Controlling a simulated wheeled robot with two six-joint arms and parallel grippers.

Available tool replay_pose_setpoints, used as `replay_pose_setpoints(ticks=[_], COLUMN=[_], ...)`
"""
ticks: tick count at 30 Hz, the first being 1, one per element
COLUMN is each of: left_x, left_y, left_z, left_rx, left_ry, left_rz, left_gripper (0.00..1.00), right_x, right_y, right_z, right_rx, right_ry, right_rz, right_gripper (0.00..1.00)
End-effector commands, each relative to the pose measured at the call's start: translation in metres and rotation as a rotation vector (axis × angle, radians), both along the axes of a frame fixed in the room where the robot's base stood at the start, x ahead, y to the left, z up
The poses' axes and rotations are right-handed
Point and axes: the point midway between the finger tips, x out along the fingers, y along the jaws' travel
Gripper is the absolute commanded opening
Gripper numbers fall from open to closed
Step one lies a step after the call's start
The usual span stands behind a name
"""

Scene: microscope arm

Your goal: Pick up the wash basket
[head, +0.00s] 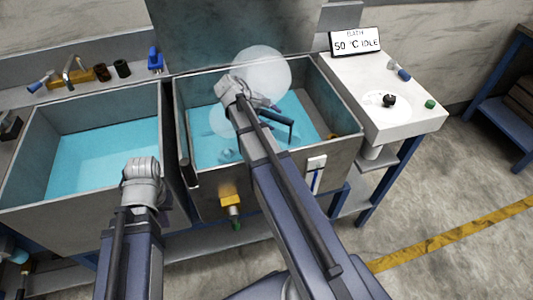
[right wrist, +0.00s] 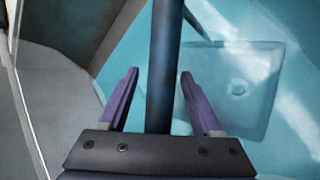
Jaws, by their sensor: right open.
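The dark blue bar (right wrist: 165,60) between my right gripper's fingers looks like the wash basket's handle. In the head view a dark blue bent bar (head: 280,121) shows over the right-hand bath; the basket's body is not clearly seen there.
The right-hand bath (head: 335,160) holds blue water with pale steam blobs above. The left-hand bath (head: 60,200) also holds water. A white counter (head: 418,118) with a display reading "BATH 50 °C IDLE" (head: 355,41) stands right. Bath walls surround my right gripper.

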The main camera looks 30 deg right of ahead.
Motion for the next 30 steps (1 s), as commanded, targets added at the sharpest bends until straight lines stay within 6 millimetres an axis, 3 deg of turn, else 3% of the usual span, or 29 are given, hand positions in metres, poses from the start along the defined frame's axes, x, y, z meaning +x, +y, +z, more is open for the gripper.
replay_pose_setpoints(ticks=[2,19,30], left_x=[0.0,0.0,0.0], left_y=[0.0,0.0,0.0001], left_z=[0.0008,0.0008,0.0007], left_rx=[0.0,0.0,0.0], left_ry=[0.0,0.0,0.0], left_rz=[0.0,0.0,0.0], left_gripper=[0.0,0.0,0.0], right_x=[0.0002,0.0002,0.0001], right_y=[0.0003,0.0006,0.0006], right_z=[0.0008,0.0008,0.0007], right_rx=[0.0,0.0,0.0], right_ry=[0.0,0.0,0.0], right_rz=[0.0,0.0,0.0], right_gripper=[0.66,0.02,0.0])
